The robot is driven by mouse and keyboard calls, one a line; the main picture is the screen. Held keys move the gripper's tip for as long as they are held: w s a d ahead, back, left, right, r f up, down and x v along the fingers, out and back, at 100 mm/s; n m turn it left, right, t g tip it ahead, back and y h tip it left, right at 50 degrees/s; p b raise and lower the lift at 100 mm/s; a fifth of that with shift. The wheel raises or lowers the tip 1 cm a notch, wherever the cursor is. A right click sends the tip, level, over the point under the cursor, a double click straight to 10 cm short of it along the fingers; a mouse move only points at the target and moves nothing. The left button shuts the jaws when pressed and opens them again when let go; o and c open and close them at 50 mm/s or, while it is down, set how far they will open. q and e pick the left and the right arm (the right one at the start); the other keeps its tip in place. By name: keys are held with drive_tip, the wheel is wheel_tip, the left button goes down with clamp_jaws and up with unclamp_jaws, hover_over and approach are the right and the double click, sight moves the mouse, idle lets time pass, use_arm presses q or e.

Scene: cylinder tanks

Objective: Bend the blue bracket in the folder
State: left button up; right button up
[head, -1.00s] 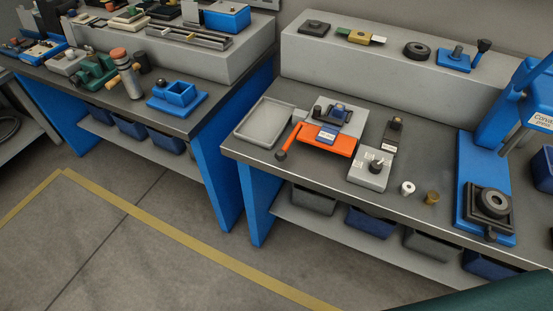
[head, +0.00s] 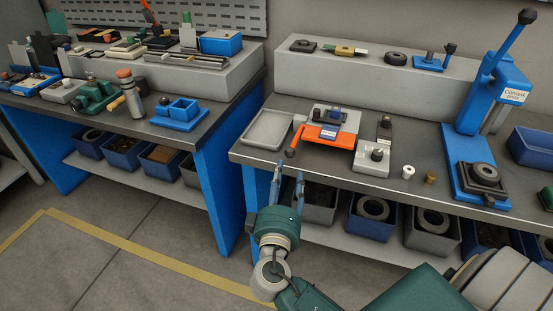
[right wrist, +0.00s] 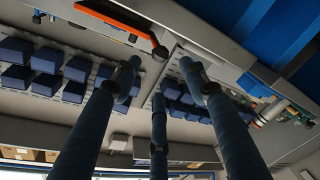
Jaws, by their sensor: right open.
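The folder (head: 349,123) is a grey block with an orange front plate (head: 315,138) on the right bench. My right gripper (head: 287,172) is open and empty, fingers pointing up, just in front of the bench edge below the knob. In the right wrist view the orange part (right wrist: 115,12) and knob (right wrist: 160,53) show beyond the open fingers (right wrist: 160,75). My left gripper is out of view.
A grey tray (head: 251,141) lies left of the folder. A grey block tool (head: 361,160), a white cylinder (head: 408,172), a brass cylinder (head: 430,179) and a blue press (head: 463,166) stand to the right. Bins (head: 370,235) sit on the shelf below.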

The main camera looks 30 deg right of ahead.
sight(289, 157)
drive_tip(key=p+x, duration=0.1)
drive_tip(key=x, duration=0.4)
drive_tip(key=shift+s, duration=0.1)
drive_tip(key=p+x, duration=0.1)
drive_tip(key=x, duration=0.5)
drive_tip(key=shift+f, duration=0.15)
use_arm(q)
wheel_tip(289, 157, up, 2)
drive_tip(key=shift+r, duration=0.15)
use_arm(e)
drive_tip(key=shift+s, duration=0.1)
drive_tip(key=shift+c, duration=0.2)
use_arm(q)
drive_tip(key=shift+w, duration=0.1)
use_arm(e)
clamp_jaws()
